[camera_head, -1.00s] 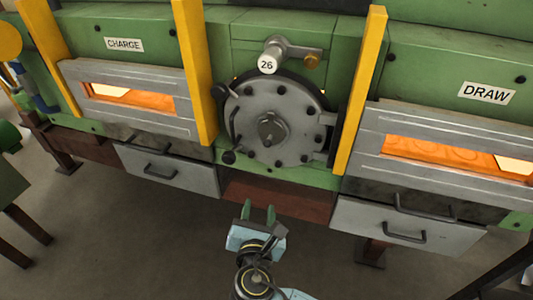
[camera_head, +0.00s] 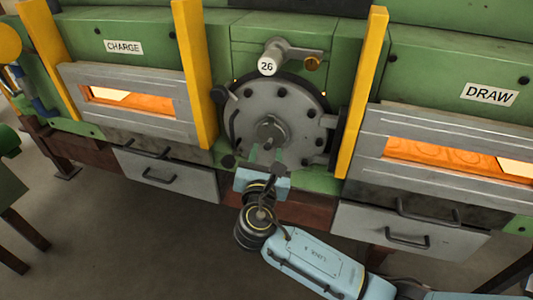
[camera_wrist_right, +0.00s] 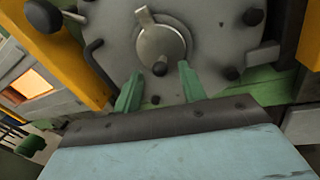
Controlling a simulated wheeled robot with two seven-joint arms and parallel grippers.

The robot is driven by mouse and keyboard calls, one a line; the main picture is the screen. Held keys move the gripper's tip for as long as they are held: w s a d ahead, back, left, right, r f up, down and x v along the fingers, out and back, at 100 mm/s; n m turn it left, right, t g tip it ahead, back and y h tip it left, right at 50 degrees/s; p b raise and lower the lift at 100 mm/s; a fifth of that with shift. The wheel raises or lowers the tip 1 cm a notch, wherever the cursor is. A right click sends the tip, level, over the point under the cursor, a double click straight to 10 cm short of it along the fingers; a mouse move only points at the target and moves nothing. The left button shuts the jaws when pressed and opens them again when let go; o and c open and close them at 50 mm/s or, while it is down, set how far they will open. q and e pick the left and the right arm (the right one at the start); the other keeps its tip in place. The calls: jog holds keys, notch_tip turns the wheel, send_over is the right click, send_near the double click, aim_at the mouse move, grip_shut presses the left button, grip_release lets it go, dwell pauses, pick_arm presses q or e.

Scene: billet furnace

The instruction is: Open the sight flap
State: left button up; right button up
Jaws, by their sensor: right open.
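The round grey bolted door (camera_head: 245,112) sits in the middle of the green furnace front. A small round metal cover with a short tab, which looks like the sight flap (camera_head: 270,129), lies at its centre. In the right wrist view the flap (camera_wrist_right: 163,48) shows its tab pointing up, and it lies flat against the door. My right gripper (camera_head: 264,154) is just below the flap in the head view. Its green fingers (camera_wrist_right: 161,78) are apart, with nothing between them, near the flap's lower edge. I cannot tell whether they touch the door. My left gripper is not in view.
Yellow posts (camera_head: 194,75) (camera_head: 361,95) stand on both sides. Glowing CHARGE (camera_head: 130,100) and DRAW (camera_head: 455,155) openings flank it. Grey drawers (camera_head: 165,175) (camera_head: 400,225) are below.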

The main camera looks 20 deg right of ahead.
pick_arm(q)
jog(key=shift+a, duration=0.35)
pick_arm(e)
jog(key=shift+w+d, duration=0.2)
jog(key=shift+w, duration=0.25)
